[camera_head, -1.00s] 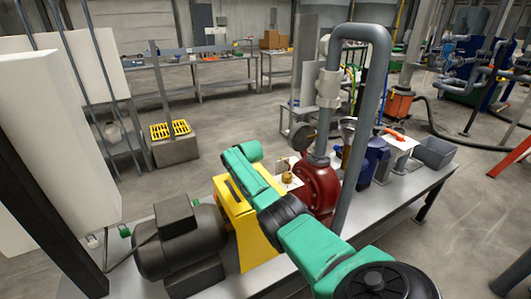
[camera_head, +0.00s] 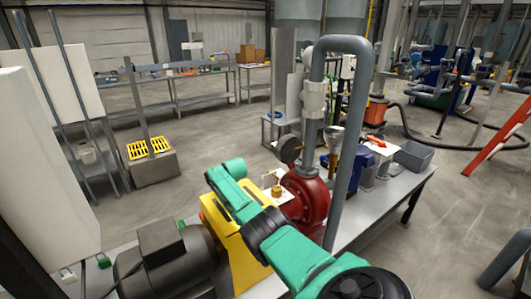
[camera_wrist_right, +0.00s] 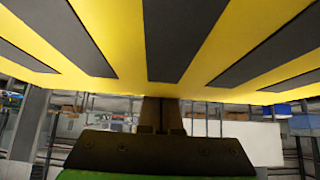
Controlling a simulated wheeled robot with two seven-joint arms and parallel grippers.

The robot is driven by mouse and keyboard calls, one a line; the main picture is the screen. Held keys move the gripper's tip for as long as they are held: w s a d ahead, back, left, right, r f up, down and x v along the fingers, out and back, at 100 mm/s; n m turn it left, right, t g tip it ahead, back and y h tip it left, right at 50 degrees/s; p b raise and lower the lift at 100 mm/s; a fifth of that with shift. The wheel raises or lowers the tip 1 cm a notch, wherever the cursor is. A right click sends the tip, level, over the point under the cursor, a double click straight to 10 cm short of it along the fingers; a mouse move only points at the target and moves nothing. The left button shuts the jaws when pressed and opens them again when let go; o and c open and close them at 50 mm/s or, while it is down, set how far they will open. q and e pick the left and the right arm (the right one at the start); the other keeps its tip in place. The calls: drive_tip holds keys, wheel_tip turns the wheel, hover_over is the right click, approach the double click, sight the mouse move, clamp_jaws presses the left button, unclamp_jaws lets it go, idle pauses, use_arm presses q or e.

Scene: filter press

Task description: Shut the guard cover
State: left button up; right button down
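The guard cover (camera_head: 228,245) is yellow and stands between the dark motor and the red pump in the head view. In the right wrist view a yellow surface with black stripes (camera_wrist_right: 215,45), apparently the cover seen close up, fills the top. My right gripper (camera_wrist_right: 160,108) has its fingers close together, and the tips meet or pass behind the yellow lower edge. I cannot see anything between them. In the head view my green right arm crosses in front of the cover, and the gripper is hidden there. My left gripper is not in view.
The dark motor (camera_head: 165,262) is left of the cover. The red pump (camera_head: 308,200) and a tall grey pipe (camera_head: 352,130) stand right of it, close to my arm. A grey bin (camera_head: 414,156) sits at the bench's far end. Open floor lies behind the bench.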

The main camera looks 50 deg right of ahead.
drive_tip(key=s+r+p, duration=0.1)
drive_tip(key=r+p, duration=0.1)
drive_tip(key=r, duration=0.2)
drive_tip(key=s+a+r+p, duration=0.1)
drive_tip(key=s+r+p, duration=0.1)
drive_tip(key=r, duration=0.2)
drive_tip(key=s+r+p, duration=0.1)
drive_tip(key=r+p, duration=0.1)
drive_tip(key=r, duration=0.2)
drive_tip(key=shift+s+a, duration=0.3)
drive_tip(key=shift+s, duration=0.1)
